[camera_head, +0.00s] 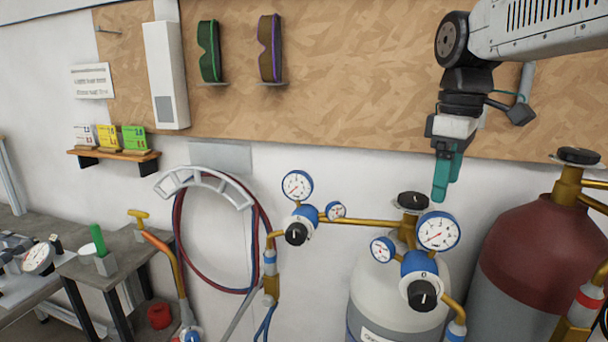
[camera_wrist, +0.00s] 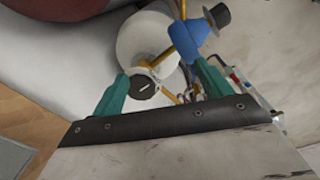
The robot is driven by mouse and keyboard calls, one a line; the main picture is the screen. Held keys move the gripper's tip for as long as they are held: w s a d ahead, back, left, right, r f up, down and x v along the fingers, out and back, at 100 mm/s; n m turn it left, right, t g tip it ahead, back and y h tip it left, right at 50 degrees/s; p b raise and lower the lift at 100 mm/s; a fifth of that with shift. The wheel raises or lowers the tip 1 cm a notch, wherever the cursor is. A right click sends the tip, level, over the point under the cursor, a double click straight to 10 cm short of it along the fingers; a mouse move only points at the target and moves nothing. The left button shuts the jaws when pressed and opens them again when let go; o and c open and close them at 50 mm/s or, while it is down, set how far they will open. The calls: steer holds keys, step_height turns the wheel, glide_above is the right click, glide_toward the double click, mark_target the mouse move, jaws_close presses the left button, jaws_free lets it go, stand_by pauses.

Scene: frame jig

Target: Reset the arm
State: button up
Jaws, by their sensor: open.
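My gripper (camera_head: 444,180) hangs at the upper right in the head view, its teal fingers pointing down above the white gas cylinder (camera_head: 371,280). In the wrist view my gripper (camera_wrist: 160,88) shows its two teal fingers spread apart, with nothing held between them. Below them in that view are the white cylinder (camera_wrist: 133,45), its dark valve knob (camera_wrist: 143,87) and a blue regulator (camera_wrist: 191,40). I cannot tell how far the fingers are from these parts.
Regulators with gauges (camera_head: 438,231) and a dark red cylinder (camera_head: 535,255) stand close below and right. A hose coil (camera_head: 177,228) hangs on the wall. Workbenches (camera_head: 100,268) are at the lower left. The particle board (camera_head: 340,75) is behind my arm.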

steer(key=s+f+m, duration=0.5)
steer(key=s+f, duration=0.2)
steer(key=s, duration=0.3)
steer(key=s+d+f+m+t, duration=0.1)
steer(key=s+f+m, duration=0.3)
steer(key=s, duration=0.7)
step_height(320, 180, down, 3)
steer(key=shift+s+d+r+m, duration=0.1)
steer(key=shift+s+d+m, duration=0.1)
steer(key=shift+m, duration=0.2)
